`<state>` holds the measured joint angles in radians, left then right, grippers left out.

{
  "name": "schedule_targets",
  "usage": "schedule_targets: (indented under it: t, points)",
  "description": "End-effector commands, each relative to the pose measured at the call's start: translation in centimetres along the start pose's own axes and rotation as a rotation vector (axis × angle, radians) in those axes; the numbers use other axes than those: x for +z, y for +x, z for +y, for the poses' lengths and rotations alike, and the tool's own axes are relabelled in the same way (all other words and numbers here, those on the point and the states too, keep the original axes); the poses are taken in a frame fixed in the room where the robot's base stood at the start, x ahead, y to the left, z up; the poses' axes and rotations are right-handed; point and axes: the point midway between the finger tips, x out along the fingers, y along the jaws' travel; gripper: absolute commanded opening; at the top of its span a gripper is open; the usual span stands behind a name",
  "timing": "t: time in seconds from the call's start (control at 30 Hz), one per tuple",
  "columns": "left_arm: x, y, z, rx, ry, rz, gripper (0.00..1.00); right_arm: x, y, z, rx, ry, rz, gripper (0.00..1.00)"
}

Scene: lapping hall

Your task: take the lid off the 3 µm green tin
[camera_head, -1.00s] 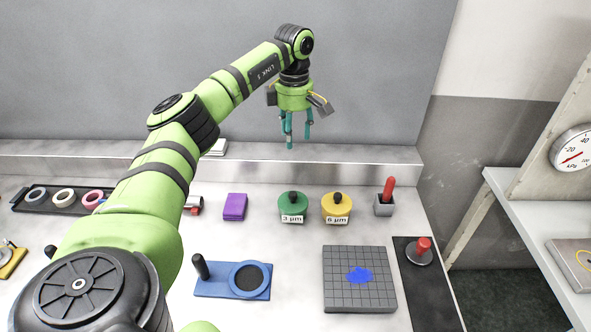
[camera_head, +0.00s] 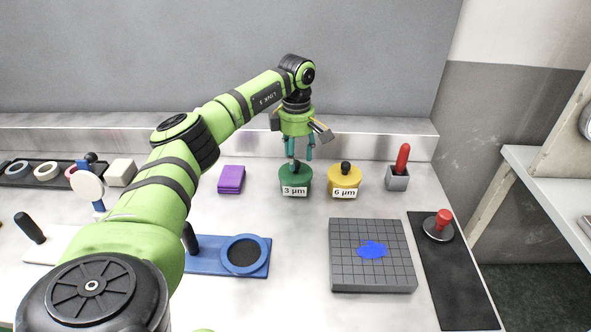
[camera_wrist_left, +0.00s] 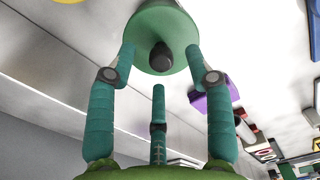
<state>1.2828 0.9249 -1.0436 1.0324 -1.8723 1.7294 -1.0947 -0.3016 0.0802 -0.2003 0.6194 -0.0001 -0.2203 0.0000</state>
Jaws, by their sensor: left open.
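The green tin (camera_head: 295,181) labelled 3 µm stands upright on the bench, its lid on, with a dark knob (camera_head: 296,165) on top. My left gripper (camera_head: 301,156) points down just above the tin. Its teal fingers are spread and it holds nothing. In the left wrist view the green lid (camera_wrist_left: 160,20) and its dark knob (camera_wrist_left: 161,57) lie ahead of the fingers, with the knob between them. I cannot tell whether any fingertip touches the lid. My right gripper is not in view.
A yellow 6 µm tin (camera_head: 344,182) stands close to the right. A purple block (camera_head: 231,179) is to the left. In front are a grey grid plate (camera_head: 345,276) with a blue patch and a blue holder (camera_head: 205,262). A grey cup (camera_head: 397,181) holds a red-handled tool. The wall is behind.

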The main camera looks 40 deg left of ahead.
Motion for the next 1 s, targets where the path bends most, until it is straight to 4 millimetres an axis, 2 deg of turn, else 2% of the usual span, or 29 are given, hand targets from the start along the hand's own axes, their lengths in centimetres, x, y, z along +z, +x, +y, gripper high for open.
schedule_targets:
  t: [0.1, 0.2, 0.47, 0.57, 0.6, 1.0]
  points:
    - [-0.2, 1.8, -0.1, -0.003, 0.000, 0.001, 0.52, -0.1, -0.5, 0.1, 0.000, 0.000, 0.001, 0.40]
    - [-0.2, 2.7, -0.1, -0.001, 0.000, 0.001, 0.52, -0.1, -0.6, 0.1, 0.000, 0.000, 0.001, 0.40]
    - [-0.2, 3.0, -0.1, 0.001, 0.000, 0.001, 0.52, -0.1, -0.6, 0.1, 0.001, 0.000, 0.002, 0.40]
    - [-0.2, 3.0, -0.1, 0.000, 0.000, 0.001, 0.16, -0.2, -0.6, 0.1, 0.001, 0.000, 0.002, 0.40]
    - [-0.2, 3.0, -0.1, 0.000, 0.000, 0.001, 0.00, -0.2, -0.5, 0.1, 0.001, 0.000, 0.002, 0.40]
    - [-0.2, 2.9, -0.1, 0.000, 0.000, 0.001, 0.00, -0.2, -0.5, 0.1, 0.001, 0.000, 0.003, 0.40]
